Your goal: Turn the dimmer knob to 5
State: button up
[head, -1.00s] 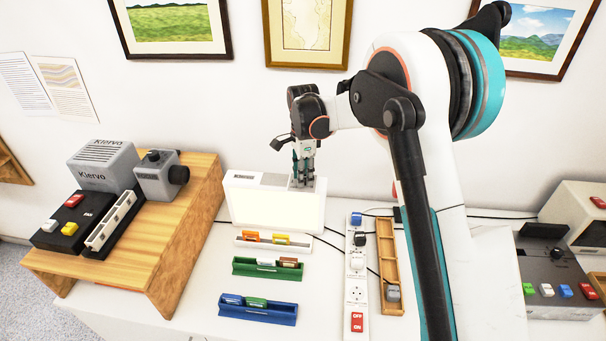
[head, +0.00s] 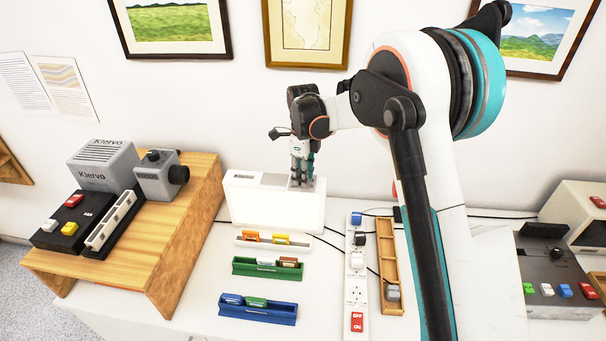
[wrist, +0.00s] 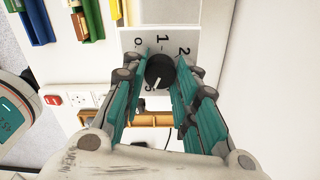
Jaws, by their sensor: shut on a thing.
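The black dimmer knob (wrist: 160,70) has a white pointer line and sits on a pale dial plate (wrist: 160,40) with printed numerals. In the wrist view 0, 1 and 2 show above it, and a partly covered numeral that looks like 5 shows at its lower left. The pointer slants toward the lower left, near that numeral. My gripper (wrist: 164,62) is shut on the knob, with a teal finger on each side. In the head view my gripper (head: 301,180) points down onto the right end of the white light box (head: 268,208), hiding the knob.
White (head: 272,243), green (head: 267,270) and blue (head: 257,314) holders with small blocks lie in front of the light box. A power strip (head: 356,295) and wooden tray (head: 388,255) lie to the right. A wooden stand (head: 185,235) is at left.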

dwell(0.4)
jog(key=o, duration=1.1)
jog(key=shift+c, duration=0.2)
notch_tip(320, 180, up, 12)
jog(key=shift+d+r, duration=0.1)
